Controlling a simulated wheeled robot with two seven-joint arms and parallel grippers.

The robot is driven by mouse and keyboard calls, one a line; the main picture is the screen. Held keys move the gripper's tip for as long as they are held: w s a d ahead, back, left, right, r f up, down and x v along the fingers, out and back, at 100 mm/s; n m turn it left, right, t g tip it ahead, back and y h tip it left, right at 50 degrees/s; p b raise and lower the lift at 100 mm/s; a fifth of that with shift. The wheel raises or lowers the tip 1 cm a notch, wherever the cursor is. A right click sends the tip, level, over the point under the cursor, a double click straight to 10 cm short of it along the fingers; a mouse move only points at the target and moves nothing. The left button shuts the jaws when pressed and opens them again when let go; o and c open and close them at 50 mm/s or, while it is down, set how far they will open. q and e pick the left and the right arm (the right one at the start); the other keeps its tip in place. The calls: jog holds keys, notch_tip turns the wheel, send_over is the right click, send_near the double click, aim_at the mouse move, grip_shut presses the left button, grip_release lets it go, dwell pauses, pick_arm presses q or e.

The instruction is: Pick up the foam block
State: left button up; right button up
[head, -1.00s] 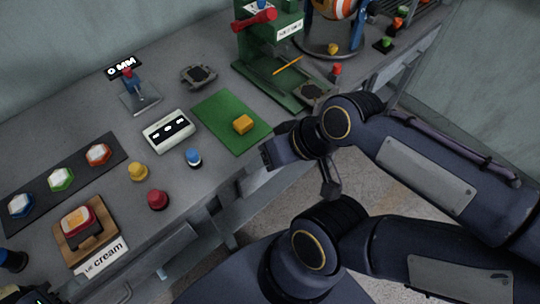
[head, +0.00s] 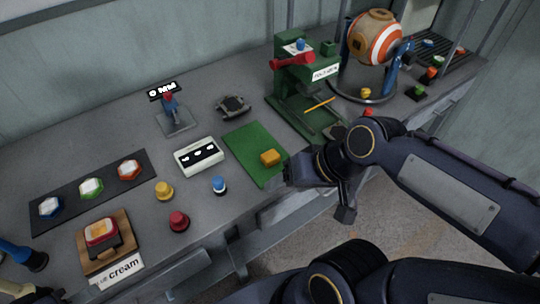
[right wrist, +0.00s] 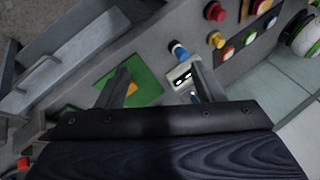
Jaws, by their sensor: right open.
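The foam block (head: 270,157) is a small yellow-orange block resting on the green mat (head: 245,140) on the workbench. In the right wrist view the block (right wrist: 132,88) is partly hidden behind one finger of my right gripper. My right gripper (head: 280,178) is at the mat's front right corner, beside the block and apart from it.
A white box with dark windows (head: 199,157) stands left of the mat. Yellow (head: 164,190), red (head: 179,221) and blue (head: 219,185) knobs stand in front. A green press (head: 302,85) stands behind to the right. The bench front edge is close to my right arm.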

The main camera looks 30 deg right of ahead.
jog(key=w+d+m+g+p, duration=0.25)
jog(key=w+m, duration=0.35)
jog(key=w, duration=0.3)
jog(key=m+g+h+p, duration=0.3)
jog(key=m, duration=0.4)
send_near(271, 155)
jog(key=shift+s+a+f+t, duration=0.1)
jog(key=shift+s+f+t, duration=0.2)
jog(key=shift+s, duration=0.2)
jog(key=shift+w+f+m, duration=0.1)
jog(key=shift+f+m, duration=0.2)
jog(key=f, duration=0.7)
jog(key=shift+w+a+f+p, duration=0.25)
jog(key=shift+w+a+p, duration=0.05)
jog(key=shift+a+p, duration=0.1)
jog(key=c, duration=1.1)
